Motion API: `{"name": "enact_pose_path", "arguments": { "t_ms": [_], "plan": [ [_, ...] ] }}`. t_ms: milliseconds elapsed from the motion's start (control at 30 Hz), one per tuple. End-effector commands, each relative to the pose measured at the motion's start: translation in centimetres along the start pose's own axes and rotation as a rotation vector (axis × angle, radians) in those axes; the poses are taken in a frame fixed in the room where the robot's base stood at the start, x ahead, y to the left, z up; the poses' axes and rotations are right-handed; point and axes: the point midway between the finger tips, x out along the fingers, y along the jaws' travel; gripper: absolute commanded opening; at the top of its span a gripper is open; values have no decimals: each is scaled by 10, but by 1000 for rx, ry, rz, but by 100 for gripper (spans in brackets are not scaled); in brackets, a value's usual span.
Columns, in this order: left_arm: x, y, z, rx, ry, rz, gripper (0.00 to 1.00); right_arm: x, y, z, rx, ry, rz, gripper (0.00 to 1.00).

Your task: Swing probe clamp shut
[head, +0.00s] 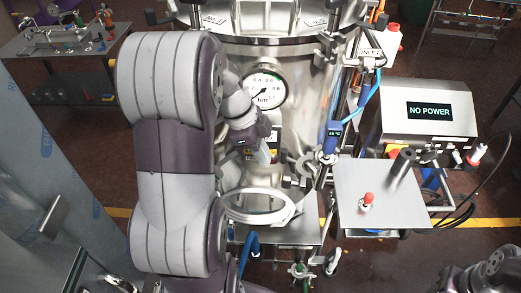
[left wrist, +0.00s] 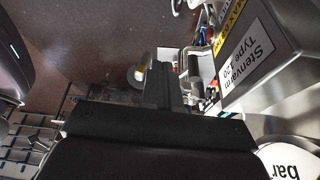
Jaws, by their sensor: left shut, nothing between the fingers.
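A steel clamp (head: 303,168) with dark fittings sits on the port at the lower right of the steel vessel (head: 309,95). Whether its swinging half stands open or closed is too small to tell. A blue probe (head: 331,136) with a small temperature display stands just to its right. My left gripper (head: 265,154) points down in front of the vessel, below the pressure gauge (head: 264,90), to the left of the clamp and apart from it. Its fingers (left wrist: 160,82) are shut and empty in the left wrist view. The clamp is not recognisable in that view. My right gripper's fingers are not visible.
A metal side plate (head: 378,190) with a red-topped item stands right of the vessel. Behind it is a box reading NO POWER (head: 430,112). A cluttered bench (head: 60,48) stands at the upper left.

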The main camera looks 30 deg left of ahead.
Motion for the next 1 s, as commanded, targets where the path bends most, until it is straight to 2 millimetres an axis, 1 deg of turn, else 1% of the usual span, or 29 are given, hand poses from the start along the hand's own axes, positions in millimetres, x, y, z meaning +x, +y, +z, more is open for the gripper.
{"name": "enact_pose_path", "arguments": {
  "t_ms": [33, 67, 133, 200, 300, 400, 567, 867, 1000],
  "plan": [
    [13, 0, 0, 2, 1, 3, 0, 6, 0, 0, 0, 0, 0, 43],
    [14, 0, -2, 0, 2, 5, 0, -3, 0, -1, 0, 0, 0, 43],
    [27, 1, -2, -1, 1, 5, 0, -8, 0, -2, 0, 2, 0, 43],
    [28, 0, -16, 4, 0, 3, 0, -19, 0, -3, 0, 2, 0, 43],
    [34, 1, -28, 3, 0, 4, 0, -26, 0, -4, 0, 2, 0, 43],
    [39, 0, -35, 1, 1, 2, 0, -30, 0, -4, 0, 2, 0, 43],
    [43, 0, -38, 0, 0, 0, 0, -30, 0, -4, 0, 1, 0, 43],
    [44, 0, -39, 0, 0, 0, 0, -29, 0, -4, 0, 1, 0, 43],
    [48, -1, -47, 1, 0, 0, 0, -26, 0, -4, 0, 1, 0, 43]
  ]
}}
